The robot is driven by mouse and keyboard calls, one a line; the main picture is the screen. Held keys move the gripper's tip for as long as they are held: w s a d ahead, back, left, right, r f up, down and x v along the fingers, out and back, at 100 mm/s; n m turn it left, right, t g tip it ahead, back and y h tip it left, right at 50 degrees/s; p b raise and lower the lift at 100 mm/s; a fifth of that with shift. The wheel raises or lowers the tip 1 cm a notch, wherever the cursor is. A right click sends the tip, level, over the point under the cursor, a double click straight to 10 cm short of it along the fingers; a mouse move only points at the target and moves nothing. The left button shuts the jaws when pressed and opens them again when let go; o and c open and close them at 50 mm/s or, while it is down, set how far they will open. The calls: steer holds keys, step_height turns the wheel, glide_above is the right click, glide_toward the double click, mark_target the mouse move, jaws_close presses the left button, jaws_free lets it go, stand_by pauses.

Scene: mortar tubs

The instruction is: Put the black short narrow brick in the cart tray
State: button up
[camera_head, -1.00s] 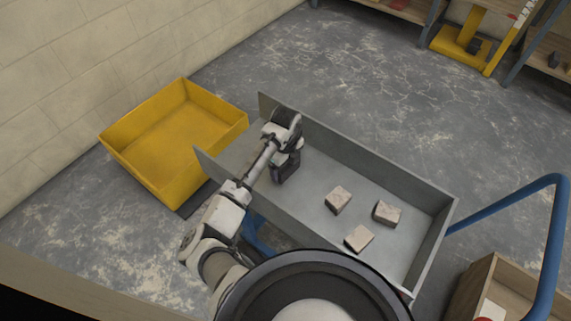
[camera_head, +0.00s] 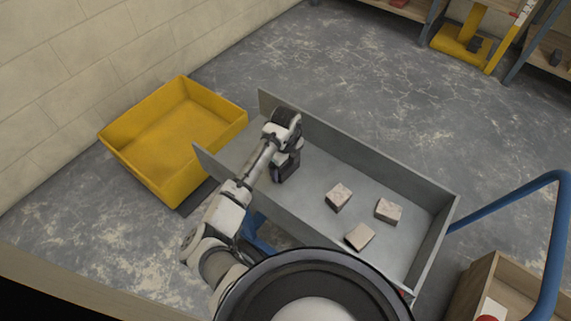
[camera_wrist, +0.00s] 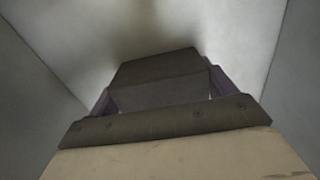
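My gripper (camera_head: 287,165) points down inside the left end of the grey cart tray (camera_head: 345,150), low over its floor. In the wrist view a dark block, the black short narrow brick (camera_wrist: 160,75), sits between the two purplish fingers of my gripper (camera_wrist: 160,98), which flank it closely. In the head view the dark brick is hard to tell from the dark gripper end. I cannot tell whether its underside touches the tray floor.
Several pale bricks lie in the tray's right half, among them one brick (camera_head: 338,197). A yellow tub (camera_head: 160,178) stands left of the tray. A blue handle (camera_head: 548,240) and a wooden box (camera_head: 505,270) are at the right. The tray floor between gripper and bricks is clear.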

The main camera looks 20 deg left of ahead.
steer(key=o, duration=0.3)
step_height(320, 180, up, 14)
steer(key=shift+f+p, duration=0.1)
steer(key=shift+p, duration=0.2)
